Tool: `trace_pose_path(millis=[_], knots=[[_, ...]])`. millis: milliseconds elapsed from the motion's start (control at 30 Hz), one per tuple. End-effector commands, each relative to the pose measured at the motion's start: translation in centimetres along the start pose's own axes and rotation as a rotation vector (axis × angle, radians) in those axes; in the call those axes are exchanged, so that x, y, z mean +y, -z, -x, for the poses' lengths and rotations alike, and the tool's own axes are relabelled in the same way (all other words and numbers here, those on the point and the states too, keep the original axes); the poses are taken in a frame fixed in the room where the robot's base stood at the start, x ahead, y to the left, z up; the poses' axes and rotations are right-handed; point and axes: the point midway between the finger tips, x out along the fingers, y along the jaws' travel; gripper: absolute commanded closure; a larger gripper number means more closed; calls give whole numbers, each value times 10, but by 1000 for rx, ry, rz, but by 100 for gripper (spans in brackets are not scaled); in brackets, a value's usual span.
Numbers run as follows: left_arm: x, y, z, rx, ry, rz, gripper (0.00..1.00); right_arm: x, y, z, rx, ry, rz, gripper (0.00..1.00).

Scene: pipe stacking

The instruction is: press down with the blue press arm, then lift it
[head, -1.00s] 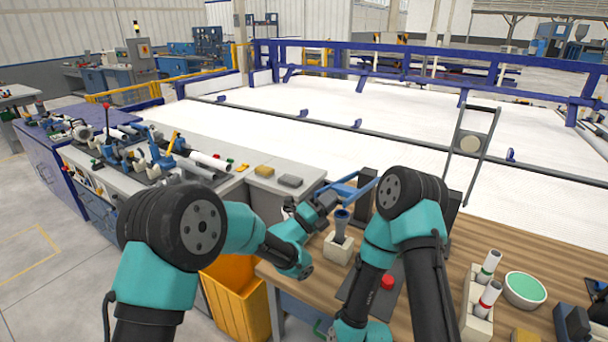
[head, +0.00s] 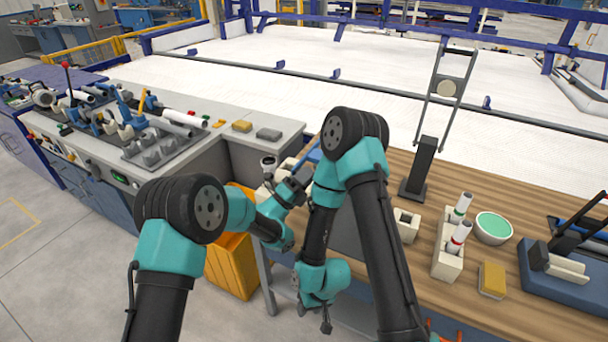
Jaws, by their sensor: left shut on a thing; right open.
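The blue press arm (head: 303,162) shows as a short blue bar beside my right arm, which hides most of it and much of the press. My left gripper (head: 301,180) is shut on the blue press arm near its visible end. A dark flat plate (head: 352,232) shows on the bench between my arm links. My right gripper (head: 326,325) is open and empty, pointing down near the bench's front edge, well away from the press arm.
A cream block (head: 407,226), a cream rack with marked tubes (head: 448,255), a bowl (head: 493,228), a sponge (head: 492,279) and a blue-based device (head: 562,272) stand on the right. A black post (head: 422,168) stands behind. An orange bin (head: 232,265) is below left.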

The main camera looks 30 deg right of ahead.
Motion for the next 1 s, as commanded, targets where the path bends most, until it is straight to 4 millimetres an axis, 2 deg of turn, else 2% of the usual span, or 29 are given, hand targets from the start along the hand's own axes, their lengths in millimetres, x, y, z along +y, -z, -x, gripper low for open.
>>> trace_pose_path(millis=[33,233,267,500,1000], knots=[[12,4,9,-4,-30,12,100,0,0,0,0,0,0,57],[13,4,10,-5,-33,14,100,0,0,0,0,0,0,57],[13,4,10,-5,-32,14,83,0,0,0,0,0,0,57],[12,4,9,-4,-29,13,62,0,0,0,0,0,0,57],[8,3,6,-2,-20,9,62,0,0,0,0,0,0,57]])
